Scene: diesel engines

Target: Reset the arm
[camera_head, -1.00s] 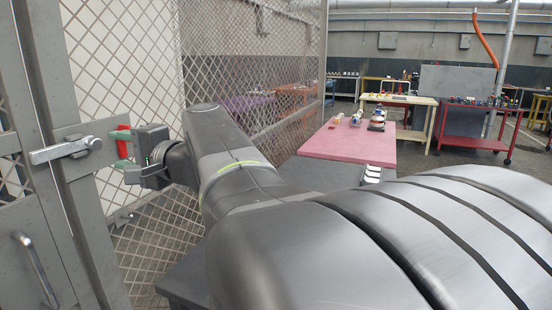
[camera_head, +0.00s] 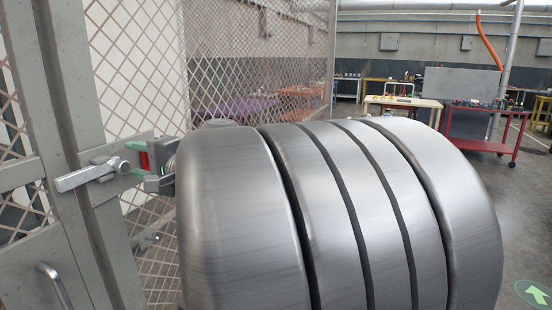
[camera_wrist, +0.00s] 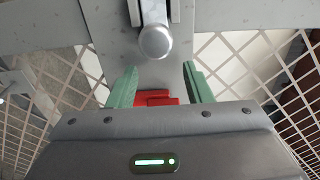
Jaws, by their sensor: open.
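My gripper (camera_head: 143,161) is at the left, beside the gate latch. In the wrist view, my gripper (camera_wrist: 158,72) has its two green fingers spread apart with nothing between their tips. The metal latch handle (camera_head: 92,176) sticks out to the left from the gate frame. In the wrist view, the round end of the handle (camera_wrist: 154,42) lies just beyond the fingertips, apart from them as far as I can tell. A red part shows between the finger bases. My large grey arm link fills the middle of the head view and hides much of the forearm.
The grey gate frame (camera_head: 75,235) with a pull handle (camera_head: 55,285) stands at the left. Mesh fencing (camera_head: 262,70) runs behind my arm. A red cart (camera_head: 485,128) and a cream table (camera_head: 402,104) stand farther back right. Floor is open at the right.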

